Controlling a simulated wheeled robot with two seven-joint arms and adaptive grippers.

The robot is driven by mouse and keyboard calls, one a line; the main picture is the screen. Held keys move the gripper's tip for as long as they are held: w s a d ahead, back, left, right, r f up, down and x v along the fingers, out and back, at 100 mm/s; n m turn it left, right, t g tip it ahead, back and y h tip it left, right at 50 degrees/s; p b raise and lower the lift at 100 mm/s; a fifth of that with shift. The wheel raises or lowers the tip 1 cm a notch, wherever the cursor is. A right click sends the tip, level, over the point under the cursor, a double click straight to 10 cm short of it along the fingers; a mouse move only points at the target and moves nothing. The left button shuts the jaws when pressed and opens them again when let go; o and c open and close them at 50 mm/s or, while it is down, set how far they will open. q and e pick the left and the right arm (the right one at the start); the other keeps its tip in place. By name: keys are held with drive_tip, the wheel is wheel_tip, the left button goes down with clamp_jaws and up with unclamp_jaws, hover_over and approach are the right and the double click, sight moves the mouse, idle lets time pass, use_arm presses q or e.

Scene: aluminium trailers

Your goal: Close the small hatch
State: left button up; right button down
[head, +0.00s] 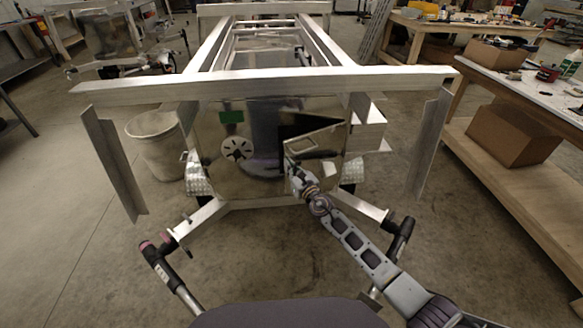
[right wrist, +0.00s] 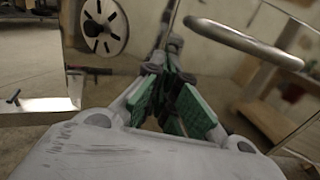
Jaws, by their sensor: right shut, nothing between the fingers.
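The small hatch (head: 316,143) is a shiny metal flap with a rectangular outline on its face. It stands out at an angle from the trailer's front panel (head: 215,165), with a dark triangular gap (head: 296,124) along its upper left. My right gripper (head: 292,170) is just below the flap's lower left part; I cannot tell whether it touches it. In the right wrist view my right gripper (right wrist: 165,75) has green-padded fingers, shut and empty. A metal loop (right wrist: 230,38) shows at its upper right. My left gripper is not in view.
A round slotted vent (head: 237,149) is on the panel, left of the hatch. Angled aluminium legs (head: 115,160) and (head: 432,140) flank the trailer frame (head: 260,83). A grey bin (head: 155,145) stands behind left. A workbench (head: 530,95) is at right. Floor is clear at left.

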sight(276, 143)
drive_tip(key=w+a+m+h+b, duration=0.1)
drive_tip(key=w, duration=0.2)
drive_tip(key=w+a+m+t+h+b, duration=0.1)
drive_tip(key=w+a+h, duration=0.1)
drive_tip(key=w, duration=0.1)
drive_tip(key=w+a+m+h+b, duration=0.1)
drive_tip(key=w, duration=0.3)
drive_tip(key=shift+w+a+f+h, duration=0.1)
drive_tip(key=shift+a+h, duration=0.05)
drive_tip(key=shift+h, duration=0.25)
drive_tip(key=shift+w+r, duration=0.1)
drive_tip(key=shift+r, duration=0.15)
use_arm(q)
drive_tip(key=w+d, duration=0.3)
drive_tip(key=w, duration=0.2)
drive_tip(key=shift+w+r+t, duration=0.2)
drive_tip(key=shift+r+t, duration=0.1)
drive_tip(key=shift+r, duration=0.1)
